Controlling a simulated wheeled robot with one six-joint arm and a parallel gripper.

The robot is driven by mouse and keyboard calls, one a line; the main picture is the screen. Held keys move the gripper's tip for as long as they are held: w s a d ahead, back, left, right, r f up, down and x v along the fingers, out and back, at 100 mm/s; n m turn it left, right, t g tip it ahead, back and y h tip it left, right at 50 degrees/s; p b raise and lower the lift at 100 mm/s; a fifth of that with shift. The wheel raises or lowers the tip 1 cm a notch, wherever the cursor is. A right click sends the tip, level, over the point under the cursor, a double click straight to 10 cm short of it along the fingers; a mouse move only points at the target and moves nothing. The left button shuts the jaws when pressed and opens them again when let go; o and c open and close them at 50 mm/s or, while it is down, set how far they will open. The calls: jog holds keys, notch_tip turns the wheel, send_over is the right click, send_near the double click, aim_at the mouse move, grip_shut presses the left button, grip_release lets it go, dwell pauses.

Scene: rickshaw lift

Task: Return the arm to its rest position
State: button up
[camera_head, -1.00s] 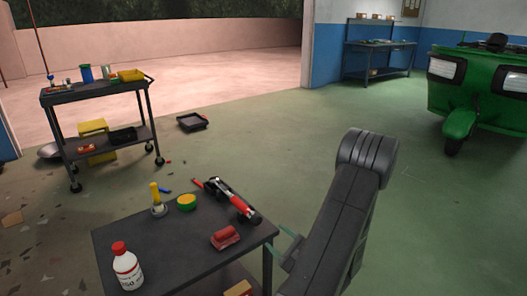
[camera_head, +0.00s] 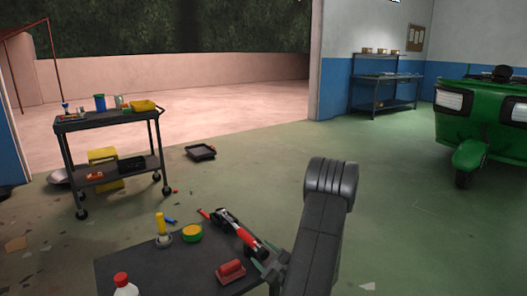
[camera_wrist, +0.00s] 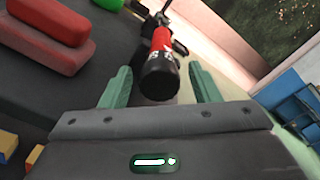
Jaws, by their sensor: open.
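My arm rises at the lower middle of the head view, folded, with its rounded elbow on top. My gripper (camera_wrist: 160,88) shows in the wrist view with its two green fingers spread apart. A red and black tool (camera_wrist: 162,62), a jack by its look, lies beyond and between the fingertips in that view; I cannot tell whether they touch it. In the head view the tool (camera_head: 238,232) lies on the dark table (camera_head: 160,275), and a green part of my gripper (camera_head: 270,266) shows beside the table's right edge, mostly hidden by my arm.
A red block (camera_head: 231,271), a green and yellow tin (camera_head: 191,233), a yellow-handled item (camera_head: 162,228) and a white bottle (camera_head: 125,286) stand on the table. A tool cart (camera_head: 110,122) is at left, a green rickshaw (camera_head: 480,125) at right, a workbench (camera_head: 385,78) behind.

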jog(key=p+v, duration=0.2)
jog(key=v, duration=1.2)
jog(key=b+x, duration=0.2)
jog(key=x, duration=1.2)
jog(key=shift+w+a, duration=0.15)
jog(key=shift+a, duration=0.05)
jog(key=shift+d+r+m+p, duration=0.25)
jog(key=shift+m+p, duration=0.35)
jog(key=shift+p, duration=0.65)
jog(key=m+p, duration=0.5)
jog(key=p, duration=0.2)
jog(key=shift+s, duration=0.2)
jog(key=m+p, duration=0.5)
jog(key=p, duration=0.3)
jog(key=shift+a+m, duration=0.1)
jog(key=shift+m, duration=0.2)
jog(key=v, duration=0.2)
jog(key=b+v, duration=0.1)
jog(key=shift+s+f, duration=0.15)
jog(key=shift+f, duration=0.15)
jog(key=shift+s+d, duration=0.35)
jog(key=shift+d, duration=0.1)
